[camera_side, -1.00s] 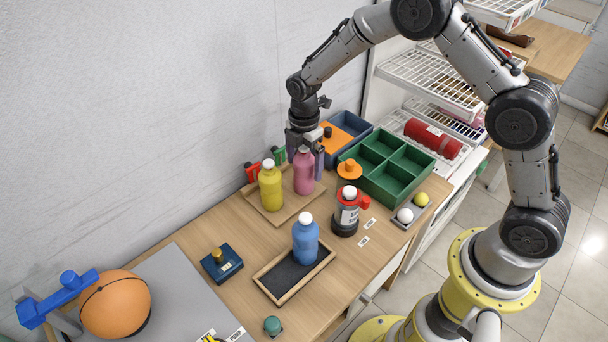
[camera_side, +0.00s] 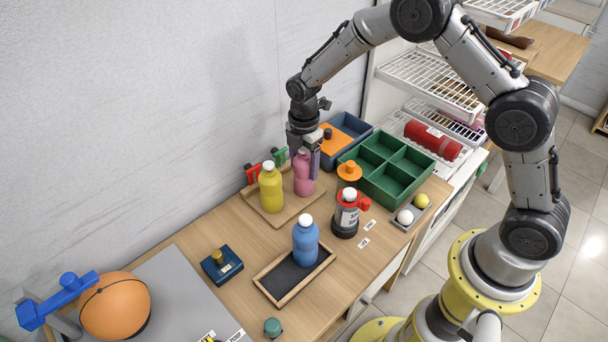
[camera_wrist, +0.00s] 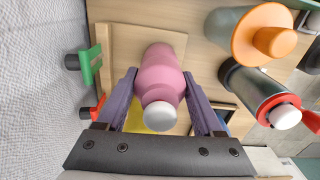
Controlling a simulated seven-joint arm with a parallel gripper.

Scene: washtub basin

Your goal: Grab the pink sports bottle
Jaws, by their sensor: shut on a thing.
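The pink sports bottle (camera_side: 304,174) stands upright on a wooden tray (camera_side: 284,222), behind and right of the yellow bottle (camera_side: 271,190). My gripper (camera_side: 304,164) points down over it, with its fingers around the bottle's upper part. In the wrist view the pink bottle (camera_wrist: 160,78) with its white cap lies between the two purple fingers of my gripper (camera_wrist: 163,92), which are shut on it. The cap is hidden by the gripper in the side view.
A blue bottle (camera_side: 306,243) stands on a dark framed tray. A black flask with a red handle (camera_side: 347,217) stands to the right. A green divided box (camera_side: 388,180) and a blue bin (camera_side: 352,127) are close behind. The wall is on the left.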

